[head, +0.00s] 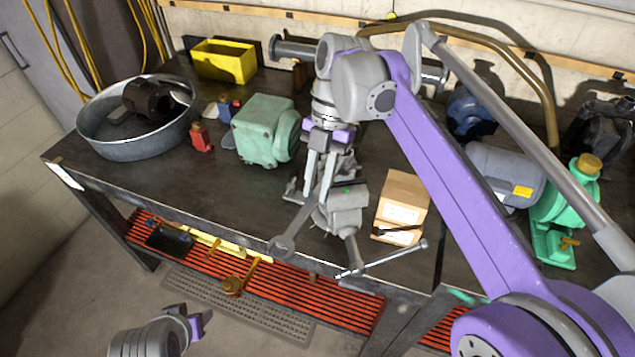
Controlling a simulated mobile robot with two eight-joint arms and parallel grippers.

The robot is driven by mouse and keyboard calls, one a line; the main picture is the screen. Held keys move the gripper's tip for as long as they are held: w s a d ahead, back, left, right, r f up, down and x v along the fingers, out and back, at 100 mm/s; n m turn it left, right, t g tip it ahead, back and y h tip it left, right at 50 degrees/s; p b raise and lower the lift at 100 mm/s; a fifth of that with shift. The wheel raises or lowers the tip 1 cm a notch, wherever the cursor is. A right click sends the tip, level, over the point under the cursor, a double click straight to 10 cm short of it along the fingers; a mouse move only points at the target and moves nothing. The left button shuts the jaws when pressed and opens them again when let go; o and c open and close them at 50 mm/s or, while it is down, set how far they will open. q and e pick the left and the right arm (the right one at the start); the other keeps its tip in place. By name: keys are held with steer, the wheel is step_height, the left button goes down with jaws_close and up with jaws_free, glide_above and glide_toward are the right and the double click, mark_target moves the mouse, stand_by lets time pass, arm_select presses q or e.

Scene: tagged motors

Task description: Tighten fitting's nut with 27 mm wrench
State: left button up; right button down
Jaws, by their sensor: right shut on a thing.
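My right gripper (317,196) points down over the front middle of the bench, just left of the grey vise (347,196). It is shut on a grey wrench (289,239), whose rounded end sticks out toward the bench's front edge. The wrench's other end is hidden by the fingers and the vise, and I cannot read its size. I cannot make out the fitting or its nut at the vise, nor whether the wrench touches them. My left gripper (188,320) is low at the bottom left, away from the bench; its jaw state is unclear.
The bench (225,190) carries a round metal tub (135,148), yellow bin (225,65), green motor housing (262,130), cardboard box (401,205) and grey motor (500,172). The vise's handle bar (385,258) juts past the front edge. A brass part (234,287) is on the red slatted shelf (300,302).

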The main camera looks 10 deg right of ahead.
steer(key=shift+f, duration=0.2)
steer(key=shift+f, duration=0.35)
steer(key=shift+f, duration=0.15)
stand_by(0.5)
steer(key=shift+w+a+m+t+y, duration=0.4)
steer(key=shift+w+a+m, duration=0.6)
steer(key=shift+m, duration=0.3)
steer(key=shift+d, duration=0.1)
steer(key=shift+w+a+m+t, duration=0.2)
steer(key=shift+w+a+m, duration=0.15)
steer(key=shift+w+m, duration=0.25)
steer(key=shift+w+a+m+t, duration=0.2)
steer(key=shift+w+a+m, duration=0.1)
steer(key=shift+w+m, duration=0.3)
